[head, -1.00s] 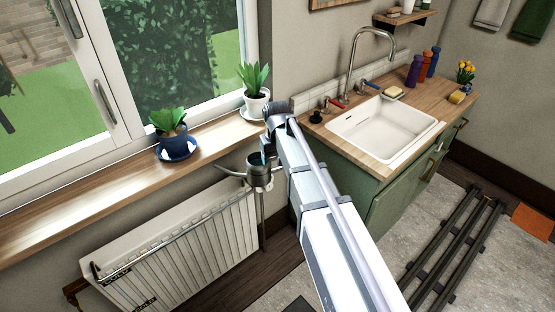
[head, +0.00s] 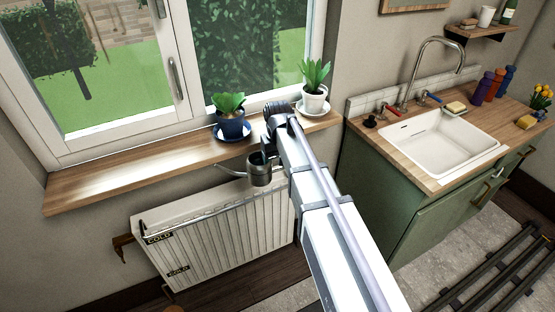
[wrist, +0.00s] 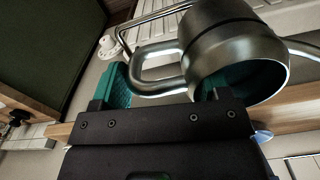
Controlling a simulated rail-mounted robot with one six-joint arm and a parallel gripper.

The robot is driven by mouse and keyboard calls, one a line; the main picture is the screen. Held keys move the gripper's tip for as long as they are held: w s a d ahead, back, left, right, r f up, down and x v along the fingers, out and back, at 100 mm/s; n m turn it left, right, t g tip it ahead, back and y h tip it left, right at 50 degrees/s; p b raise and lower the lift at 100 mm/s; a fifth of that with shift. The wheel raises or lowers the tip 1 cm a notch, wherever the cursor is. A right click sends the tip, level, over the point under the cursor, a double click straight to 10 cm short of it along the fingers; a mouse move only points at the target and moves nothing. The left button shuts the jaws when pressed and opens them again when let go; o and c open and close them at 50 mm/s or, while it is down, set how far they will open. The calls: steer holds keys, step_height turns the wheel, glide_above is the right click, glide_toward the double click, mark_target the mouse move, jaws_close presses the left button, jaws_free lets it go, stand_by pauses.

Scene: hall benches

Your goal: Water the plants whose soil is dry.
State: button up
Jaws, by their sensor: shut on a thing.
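A metal watering can (head: 260,173) hangs in front of the window sill, above the radiator, its spout pointing left. My gripper (head: 268,146) is shut on its handle; the wrist view shows the teal fingers (wrist: 165,92) at the handle loop and the can (wrist: 225,35) tilted in that picture. A leafy plant in a blue pot (head: 233,127) on a blue saucer stands on the sill, just behind and left of the can. A spiky plant in a white pot (head: 314,102) on a white saucer stands further right. The soil in both pots cannot be made out.
The wooden sill (head: 120,178) is bare to the left. A radiator (head: 215,240) marked COLD is below it. To the right is a green cabinet (head: 425,225) with a white sink (head: 440,145), tap and bottles. Rails (head: 500,275) lie on the floor.

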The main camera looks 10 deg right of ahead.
steer(key=shift+d+r+p, duration=0.45)
steer(key=shift+r+p, duration=0.05)
steer(key=shift+r, duration=0.25)
steer(key=shift+n, duration=0.7)
steer(key=w+d+r+p, duration=0.5)
steer(key=w, duration=0.2)
steer(key=w+d+r+p, duration=0.5)
steer(key=w, duration=0.2)
steer(key=w+d+r+p, duration=0.6)
steer(key=w, duration=0.1)
steer(key=shift+w+r, duration=0.1)
steer(key=shift+w, duration=0.15)
steer(key=shift+s, duration=0.1)
steer(key=s+a+h+b, duration=0.1)
steer(key=a+h, duration=0.1)
steer(key=a, duration=0.7)
steer(key=shift+s+f, duration=0.4)
steer(key=shift+f, duration=0.05)
steer(key=shift+a, duration=0.15)
